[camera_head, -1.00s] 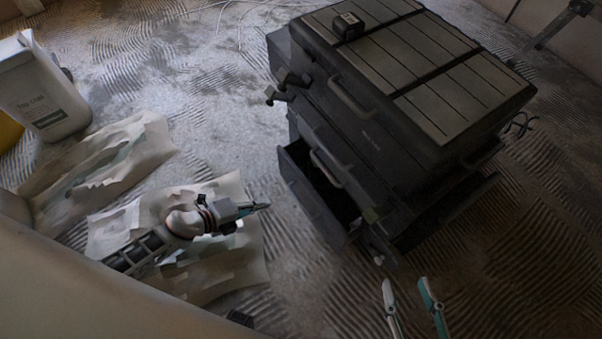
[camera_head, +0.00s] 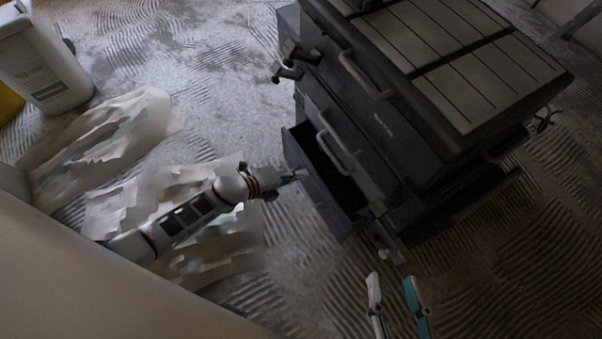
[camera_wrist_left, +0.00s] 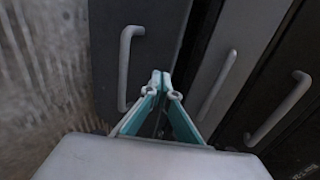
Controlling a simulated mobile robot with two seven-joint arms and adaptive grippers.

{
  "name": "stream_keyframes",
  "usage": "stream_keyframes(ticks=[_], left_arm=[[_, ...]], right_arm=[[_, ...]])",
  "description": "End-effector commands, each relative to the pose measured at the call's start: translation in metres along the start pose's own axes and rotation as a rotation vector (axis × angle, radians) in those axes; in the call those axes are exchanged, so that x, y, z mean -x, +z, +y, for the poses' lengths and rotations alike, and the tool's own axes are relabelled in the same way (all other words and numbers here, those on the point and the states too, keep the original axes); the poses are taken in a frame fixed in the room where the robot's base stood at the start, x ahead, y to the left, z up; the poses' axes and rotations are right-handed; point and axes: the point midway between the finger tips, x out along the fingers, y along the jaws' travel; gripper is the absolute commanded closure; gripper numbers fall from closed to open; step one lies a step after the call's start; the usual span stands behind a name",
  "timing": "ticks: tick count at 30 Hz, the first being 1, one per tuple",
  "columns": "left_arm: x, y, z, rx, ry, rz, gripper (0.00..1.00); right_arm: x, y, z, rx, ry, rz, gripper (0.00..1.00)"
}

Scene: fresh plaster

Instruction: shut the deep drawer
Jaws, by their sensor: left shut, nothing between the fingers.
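The dark tool cabinet (camera_head: 400,130) stands at the right. Its deep drawer (camera_head: 312,192), low down, is pulled out, with its dark inside showing. In the left wrist view the drawer front (camera_wrist_left: 160,35) has a pale handle (camera_wrist_left: 126,70), and a dark gap lies between it and the rest of the cabinet. My left gripper (camera_head: 298,174) is shut and empty, its tips at the drawer front near the top edge. The tips also show in the left wrist view (camera_wrist_left: 161,80); I cannot tell whether they touch. My right gripper (camera_head: 396,292) is open and empty at the bottom, fingers apart.
Other drawers above have handles (camera_head: 365,76). Crumpled sheets (camera_head: 105,135) lie on the ridged floor, partly under my left arm. A white canister (camera_head: 45,65) stands at the far left. Floor at the lower middle is clear.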

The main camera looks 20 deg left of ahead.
Motion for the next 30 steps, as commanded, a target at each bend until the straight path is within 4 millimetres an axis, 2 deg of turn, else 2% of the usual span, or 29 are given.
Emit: stream_keyframes(ticks=[13,24,30], left_arm=[[-0.006,0.000,-0.004,0.000,-0.002,0.000,1.00],[-0.056,-0.001,-0.032,0.000,-0.001,0.002,1.00],[-0.061,-0.001,-0.035,0.000,0.000,0.001,1.00]], right_arm=[[0.000,0.000,-0.001,-0.002,-0.001,0.001,0.60],[0.000,0.002,0.001,-0.002,0.001,-0.002,0.60],[0.000,0.001,0.000,-0.009,-0.001,0.001,0.60]])
